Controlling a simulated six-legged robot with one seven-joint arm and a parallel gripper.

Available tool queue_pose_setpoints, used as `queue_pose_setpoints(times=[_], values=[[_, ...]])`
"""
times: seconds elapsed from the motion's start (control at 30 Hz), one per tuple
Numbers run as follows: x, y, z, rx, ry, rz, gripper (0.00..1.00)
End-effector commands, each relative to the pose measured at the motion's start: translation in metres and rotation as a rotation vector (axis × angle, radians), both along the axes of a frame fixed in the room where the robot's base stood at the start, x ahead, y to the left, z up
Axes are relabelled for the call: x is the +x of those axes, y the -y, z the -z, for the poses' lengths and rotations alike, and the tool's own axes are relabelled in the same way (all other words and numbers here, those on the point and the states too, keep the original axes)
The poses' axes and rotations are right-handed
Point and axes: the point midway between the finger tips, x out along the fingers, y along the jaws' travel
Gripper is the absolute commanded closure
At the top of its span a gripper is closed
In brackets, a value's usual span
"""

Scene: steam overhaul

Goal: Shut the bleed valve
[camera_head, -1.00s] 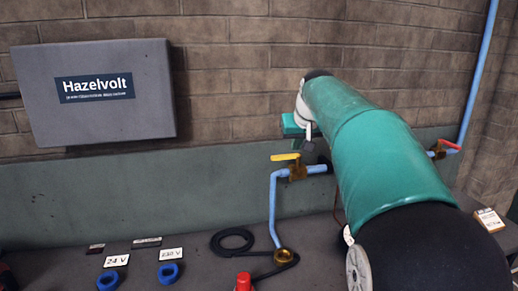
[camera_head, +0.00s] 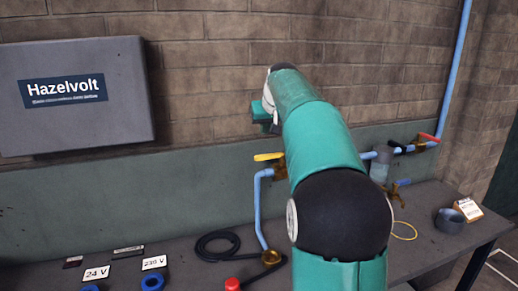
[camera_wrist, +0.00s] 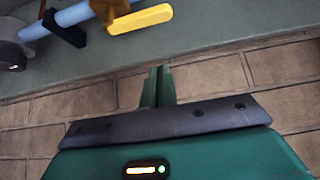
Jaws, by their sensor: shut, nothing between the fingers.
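A yellow lever (camera_head: 268,157) sits on a brass valve (camera_head: 280,171) on a blue pipe against the wall. The lever points left, roughly in line with the short horizontal pipe run. It also shows in the wrist view (camera_wrist: 140,19). A red lever (camera_head: 429,138) and a black lever (camera_head: 396,145) are on the pipe farther right. I see no label telling which is the bleed valve. My gripper (camera_wrist: 158,86) is shut and empty, apart from the yellow lever and facing the brick wall. In the head view my arm hides its fingertips and part of the pipe.
A grey Hazelvolt box (camera_head: 72,92) hangs at left. The bench holds a black hose (camera_head: 218,244), a red object (camera_head: 233,284), a blue ring (camera_head: 153,281), a grey cup (camera_head: 449,221) and a small box (camera_head: 467,209). The wall above the levers is clear.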

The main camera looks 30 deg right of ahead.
Motion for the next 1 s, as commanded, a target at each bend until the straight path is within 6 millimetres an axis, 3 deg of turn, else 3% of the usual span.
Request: queue_pose_setpoints(times=[0.27,0.77,1.0], values=[[0.015,0.001,0.018,0.003,-0.003,-0.004,1.0],[0.068,0.013,0.082,0.001,-0.003,-0.006,1.0],[0.041,0.006,0.078,0.001,-0.001,-0.005,1.0]])
